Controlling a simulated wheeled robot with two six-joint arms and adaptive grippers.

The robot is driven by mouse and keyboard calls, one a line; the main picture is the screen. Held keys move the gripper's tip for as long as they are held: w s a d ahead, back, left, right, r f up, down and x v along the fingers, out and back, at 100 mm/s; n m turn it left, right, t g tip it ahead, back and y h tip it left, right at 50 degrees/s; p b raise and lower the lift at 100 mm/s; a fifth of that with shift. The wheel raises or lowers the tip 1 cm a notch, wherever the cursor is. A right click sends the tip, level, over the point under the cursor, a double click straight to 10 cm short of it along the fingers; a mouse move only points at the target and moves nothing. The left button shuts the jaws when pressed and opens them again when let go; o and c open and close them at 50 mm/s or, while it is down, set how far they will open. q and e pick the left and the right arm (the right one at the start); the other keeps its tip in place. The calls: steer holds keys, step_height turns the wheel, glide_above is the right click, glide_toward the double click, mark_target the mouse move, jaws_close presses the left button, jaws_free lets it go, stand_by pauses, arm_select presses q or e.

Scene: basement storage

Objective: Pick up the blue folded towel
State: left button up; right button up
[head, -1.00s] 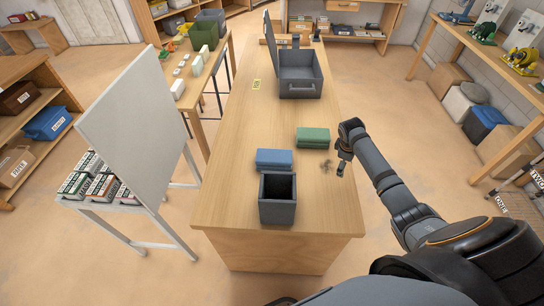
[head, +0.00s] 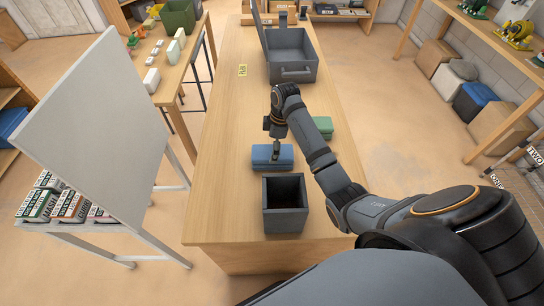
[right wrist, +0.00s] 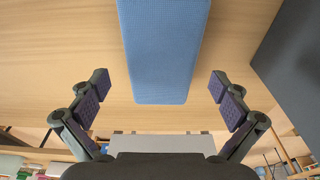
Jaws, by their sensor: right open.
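The blue folded towel (head: 262,156) lies on the long wooden table, just behind a dark grey open bin. My right gripper (head: 273,152) is right over the towel in the head view, pointing down. In the right wrist view the towel (right wrist: 165,50) reaches in from the top, and its near end lies between the two fingers of my right gripper (right wrist: 160,88). The fingers are wide apart, with a gap on each side of the towel, and do not touch it. My left gripper is not in view.
The dark grey bin (head: 284,222) stands in front of the towel. A green folded towel (head: 324,127) lies to the right, partly behind my right arm. A grey box with a raised lid (head: 297,73) stands farther back. A white panel (head: 95,120) stands left of the table.

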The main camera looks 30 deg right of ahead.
steer(key=shift+s+f+p, duration=0.2)
steer(key=shift+f+p, duration=0.1)
steer(key=shift+f, duration=0.7)
step_height(320, 180, down, 3)
steer(key=shift+w+r, duration=0.1)
steer(key=shift+r, duration=0.05)
steer(key=shift+a+f, duration=0.1)
steer(key=shift+f, duration=0.15)
steer(key=c, duration=1.1)
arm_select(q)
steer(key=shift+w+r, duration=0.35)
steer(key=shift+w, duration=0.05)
arm_select(e)
steer(key=shift+c, duration=0.6)
steer(key=shift+r, duration=0.15)
